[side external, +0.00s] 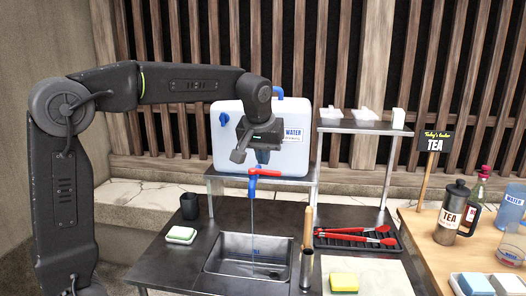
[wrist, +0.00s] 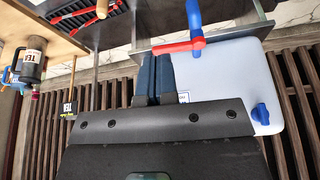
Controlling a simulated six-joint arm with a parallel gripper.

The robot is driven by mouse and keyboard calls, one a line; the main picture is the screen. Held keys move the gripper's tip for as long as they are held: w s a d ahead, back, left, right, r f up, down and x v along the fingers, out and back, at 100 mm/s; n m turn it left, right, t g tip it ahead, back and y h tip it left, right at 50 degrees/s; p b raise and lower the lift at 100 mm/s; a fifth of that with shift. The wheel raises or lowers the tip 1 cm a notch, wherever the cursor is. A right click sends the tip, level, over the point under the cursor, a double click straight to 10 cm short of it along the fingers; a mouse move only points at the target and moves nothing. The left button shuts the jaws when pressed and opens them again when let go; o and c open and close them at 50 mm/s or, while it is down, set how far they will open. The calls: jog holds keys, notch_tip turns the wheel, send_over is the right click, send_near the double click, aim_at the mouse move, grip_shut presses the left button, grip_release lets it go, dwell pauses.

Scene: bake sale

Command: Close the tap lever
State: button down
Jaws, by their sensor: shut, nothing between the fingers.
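The tap (side external: 252,184) is blue, with a red lever (side external: 266,172) lying sideways and pointing right in the side view. A thin stream of water (side external: 253,225) runs from it into the sink (side external: 225,262). In the wrist view the tap (wrist: 194,14) and its red lever (wrist: 176,47) are near the top, with the lever just beyond the fingertips. My gripper (side external: 262,158) is shut and empty, just above the lever in the side view. The wrist view also shows its two dark blue fingers (wrist: 152,60) side by side. Whether they touch the lever is unclear.
The white water container (side external: 228,145) stands on a metal shelf behind the gripper. Red tongs (side external: 355,233) lie on a dark rack to the right, near an upright wooden handle (side external: 308,225). A yellow sponge (side external: 344,282) and a black cup (side external: 189,206) stand at the sides.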

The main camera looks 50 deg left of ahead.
aim_at(272, 172)
jog(key=w+a+f, duration=0.1)
jog(key=f, duration=0.1)
jog(key=w+a+f, duration=0.1)
jog(key=f, duration=0.1)
jog(key=w+a+f, duration=0.1)
jog(key=w+f, duration=0.1)
jog(key=shift+a+f, duration=0.15)
jog(key=shift+f, duration=0.2)
jog(key=shift+w+a, duration=0.45)
jog(key=shift+w, duration=0.15)
jog(key=shift+w+a+n, duration=0.45)
jog(key=shift+w+n, duration=0.05)
jog(key=shift+w, duration=0.2)
jog(key=shift+s, duration=0.1)
